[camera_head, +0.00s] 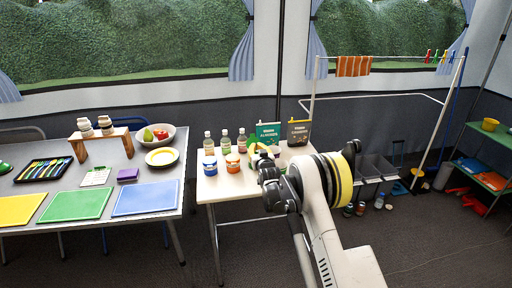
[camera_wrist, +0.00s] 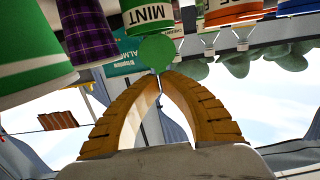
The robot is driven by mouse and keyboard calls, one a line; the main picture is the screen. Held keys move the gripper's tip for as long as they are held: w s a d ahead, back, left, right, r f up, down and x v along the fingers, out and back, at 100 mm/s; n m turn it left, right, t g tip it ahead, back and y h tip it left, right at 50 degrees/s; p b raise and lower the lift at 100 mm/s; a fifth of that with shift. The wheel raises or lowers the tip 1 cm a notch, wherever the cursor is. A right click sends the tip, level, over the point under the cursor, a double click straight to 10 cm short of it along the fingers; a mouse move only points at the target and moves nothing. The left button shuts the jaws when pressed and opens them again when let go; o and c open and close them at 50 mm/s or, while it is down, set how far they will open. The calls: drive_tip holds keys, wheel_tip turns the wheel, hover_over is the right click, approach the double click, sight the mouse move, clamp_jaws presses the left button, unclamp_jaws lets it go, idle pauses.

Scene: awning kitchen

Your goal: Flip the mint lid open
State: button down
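The mint jar (camera_wrist: 147,20) has a green label reading MINT and shows at the top of the upside-down wrist view. Its round green lid (camera_wrist: 157,51) shows almost face-on past the jar's rim, so it looks raised rather than flat; its exact angle is hard to tell. My gripper (camera_wrist: 160,77) has its two yellow fingertips together, right at the lid's edge, with nothing seen between them. Whether they touch the lid is unclear. In the head view my gripper (camera_head: 262,156) is over the small white table, and the mint jar is largely hidden by it.
A blue-labelled jar (camera_head: 210,166) and an orange-labelled jar (camera_head: 232,163) stand close by on the white table (camera_head: 222,188). Bottles (camera_head: 225,143) and a teal bag (camera_head: 268,133) stand behind. A purple plaid container (camera_wrist: 86,30) is beside the mint jar.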

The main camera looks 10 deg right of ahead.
drive_tip(key=shift+s+r, duration=0.3)
drive_tip(key=shift+s, duration=0.35)
drive_tip(key=shift+s+r, duration=0.25)
drive_tip(key=shift+s, duration=0.4)
